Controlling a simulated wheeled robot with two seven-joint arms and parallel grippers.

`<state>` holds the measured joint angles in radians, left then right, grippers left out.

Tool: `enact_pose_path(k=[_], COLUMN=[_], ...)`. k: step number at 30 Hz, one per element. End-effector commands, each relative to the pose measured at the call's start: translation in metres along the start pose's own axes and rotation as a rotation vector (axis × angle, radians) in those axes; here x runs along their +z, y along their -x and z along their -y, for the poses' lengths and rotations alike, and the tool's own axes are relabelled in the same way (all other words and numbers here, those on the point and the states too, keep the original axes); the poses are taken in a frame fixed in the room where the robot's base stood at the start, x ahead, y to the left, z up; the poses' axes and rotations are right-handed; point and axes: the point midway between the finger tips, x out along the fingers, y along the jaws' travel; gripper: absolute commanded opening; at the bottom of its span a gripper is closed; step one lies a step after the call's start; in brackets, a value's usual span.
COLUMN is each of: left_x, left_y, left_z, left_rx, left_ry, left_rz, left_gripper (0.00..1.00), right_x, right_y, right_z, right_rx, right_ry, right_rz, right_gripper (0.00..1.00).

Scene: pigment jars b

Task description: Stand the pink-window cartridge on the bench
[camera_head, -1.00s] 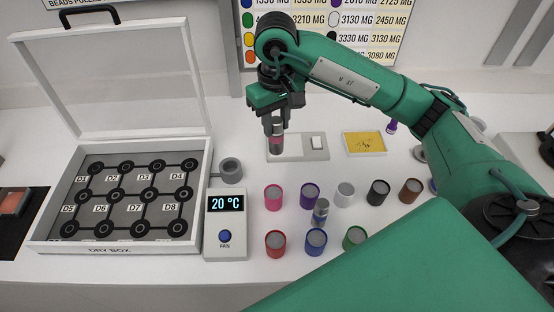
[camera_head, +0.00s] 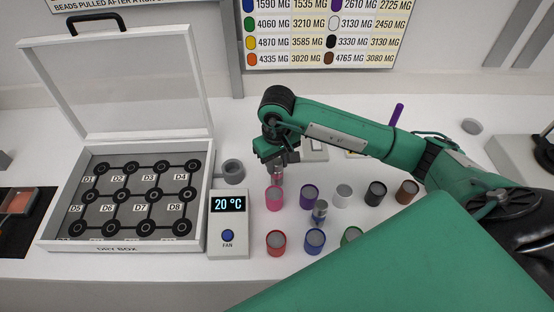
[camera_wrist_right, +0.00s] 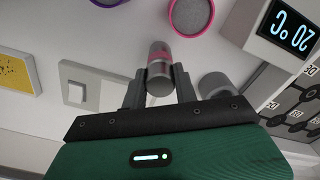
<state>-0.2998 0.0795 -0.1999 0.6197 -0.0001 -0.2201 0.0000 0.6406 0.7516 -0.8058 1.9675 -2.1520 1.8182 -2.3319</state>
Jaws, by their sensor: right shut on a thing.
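My right gripper (camera_head: 276,166) is shut on the pink-window cartridge (camera_head: 278,178), a grey cylinder held roughly upright just behind the pink jar (camera_head: 274,199). In the right wrist view the cartridge (camera_wrist_right: 159,68) sits between the two fingers (camera_wrist_right: 159,88), with a pinkish band showing. The pink jar (camera_wrist_right: 191,14) is beyond it there. I cannot tell whether the cartridge's lower end touches the white bench (camera_head: 355,273). My left gripper is in neither view.
Another cartridge (camera_head: 320,211) stands among several coloured jars, such as the purple (camera_head: 309,196) and blue (camera_head: 314,241) ones. The open dry box (camera_head: 122,247), temperature unit (camera_head: 229,238) and grey ring-shaped holder (camera_head: 233,171) are left. A balance (camera_wrist_right: 78,92) lies behind.

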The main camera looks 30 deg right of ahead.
Motion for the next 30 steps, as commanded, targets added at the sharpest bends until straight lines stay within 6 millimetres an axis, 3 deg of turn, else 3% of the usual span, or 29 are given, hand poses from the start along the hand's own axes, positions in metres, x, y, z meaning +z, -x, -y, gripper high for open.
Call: enact_pose_path(k=[12,13,16,28,30], left_x=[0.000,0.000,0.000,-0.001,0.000], left_y=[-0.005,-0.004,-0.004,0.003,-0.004], left_z=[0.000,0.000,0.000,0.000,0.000], left_rx=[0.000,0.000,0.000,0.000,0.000], left_ry=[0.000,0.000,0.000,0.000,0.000], left_rz=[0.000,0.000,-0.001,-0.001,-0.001], left_gripper=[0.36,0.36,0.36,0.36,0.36], right_x=[-0.001,0.000,0.000,0.000,-0.002], right_y=[-0.006,-0.005,-0.004,0.001,0.004], right_z=[0.000,0.000,0.000,0.000,0.000], right_rx=[0.000,0.000,0.000,0.000,0.000], right_ry=[0.000,0.000,0.000,0.000,0.000], right_rz=[-0.002,-0.002,-0.001,-0.001,-0.005], right_gripper=[0.00,0.33,0.51,0.51,0.51])
